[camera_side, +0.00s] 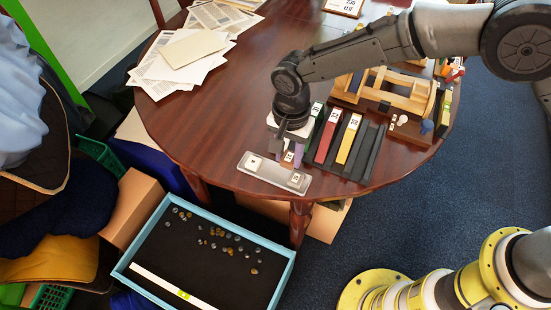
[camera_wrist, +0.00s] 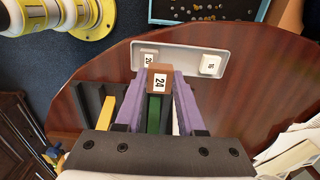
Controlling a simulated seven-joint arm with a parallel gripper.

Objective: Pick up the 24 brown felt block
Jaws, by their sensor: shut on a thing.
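The brown felt block (camera_wrist: 160,79) bears a white label reading 24 and sits between the two purple fingers of my gripper (camera_wrist: 159,88) in the wrist view. The fingers are shut on it. In the side view my gripper (camera_side: 289,150) points down near the table's front edge, and the block (camera_side: 289,156) shows only as a small brown patch with a label between the fingers. A green piece (camera_wrist: 154,114) lies behind the block in the wrist view. I cannot tell how far the block is above what lies under it.
A grey tray (camera_side: 270,173) with two white labelled pieces lies along the table edge. A dark slotted rack (camera_side: 369,152) holds red (camera_side: 327,138) and yellow (camera_side: 348,141) labelled strips. A wooden frame (camera_side: 398,97) stands behind it. Papers (camera_side: 190,50) lie at the back left; the table's middle left is clear.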

